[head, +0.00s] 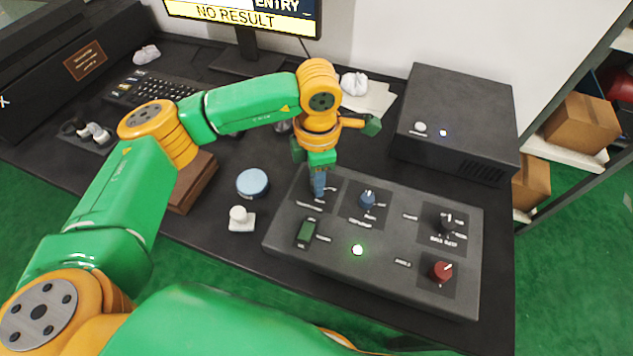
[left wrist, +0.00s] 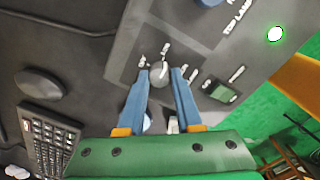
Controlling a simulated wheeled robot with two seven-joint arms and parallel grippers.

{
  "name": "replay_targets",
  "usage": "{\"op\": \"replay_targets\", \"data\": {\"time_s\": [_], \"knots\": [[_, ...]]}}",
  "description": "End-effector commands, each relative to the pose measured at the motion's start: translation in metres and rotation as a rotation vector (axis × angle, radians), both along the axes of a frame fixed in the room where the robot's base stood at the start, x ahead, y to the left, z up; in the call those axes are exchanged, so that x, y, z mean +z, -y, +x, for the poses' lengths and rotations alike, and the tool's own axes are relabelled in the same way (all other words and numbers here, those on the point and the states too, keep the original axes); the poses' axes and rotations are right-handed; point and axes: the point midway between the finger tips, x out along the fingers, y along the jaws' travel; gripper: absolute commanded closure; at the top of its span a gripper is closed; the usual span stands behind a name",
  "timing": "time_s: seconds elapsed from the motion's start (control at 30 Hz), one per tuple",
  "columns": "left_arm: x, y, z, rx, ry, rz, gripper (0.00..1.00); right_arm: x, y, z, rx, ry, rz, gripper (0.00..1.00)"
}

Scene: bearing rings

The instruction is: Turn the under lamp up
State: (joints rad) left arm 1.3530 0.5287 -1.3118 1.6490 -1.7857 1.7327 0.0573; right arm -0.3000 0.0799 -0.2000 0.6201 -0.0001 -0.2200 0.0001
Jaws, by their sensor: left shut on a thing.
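The grey control panel (head: 330,262) lies on the dark desk. My left gripper (head: 319,192) reaches down to the dial in its far left corner, and its blue fingers are shut on that dial's knob. My right gripper is not in view.
The panel also has a dark knob (head: 447,222), a red knob (head: 442,270), a green rocker switch (head: 307,232) and a lit green lamp (head: 357,250). A black box (head: 458,115) stands behind. The monitor (head: 245,17) reads "NO RESULT". A blue round lid (head: 252,182) lies left.

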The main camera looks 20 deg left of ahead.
Motion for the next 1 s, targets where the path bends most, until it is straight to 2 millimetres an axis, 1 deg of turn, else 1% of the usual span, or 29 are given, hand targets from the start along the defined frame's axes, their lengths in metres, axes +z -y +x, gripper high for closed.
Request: {"op": "replay_targets", "data": {"time_s": [0.03, 0.1, 0.4, 0.63, 1.0], "knots": [[-0.003, 0.0, 0.001, -0.029, 0.003, -0.001, 1.0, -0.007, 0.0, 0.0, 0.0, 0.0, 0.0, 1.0], [-0.003, 0.0, 0.0, -0.073, 0.002, -0.001, 1.0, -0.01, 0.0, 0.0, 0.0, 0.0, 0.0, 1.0], [-0.001, 0.0, 0.0, -0.193, 0.001, -0.001, 1.0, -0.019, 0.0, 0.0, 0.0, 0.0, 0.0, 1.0], [0.0, 0.0, 0.0, -0.224, 0.0, -0.002, 1.0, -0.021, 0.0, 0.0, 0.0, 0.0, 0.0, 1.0], [0.0, 0.0, 0.0, -0.226, 0.0, -0.002, 1.0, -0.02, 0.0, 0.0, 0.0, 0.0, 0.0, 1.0]]}}
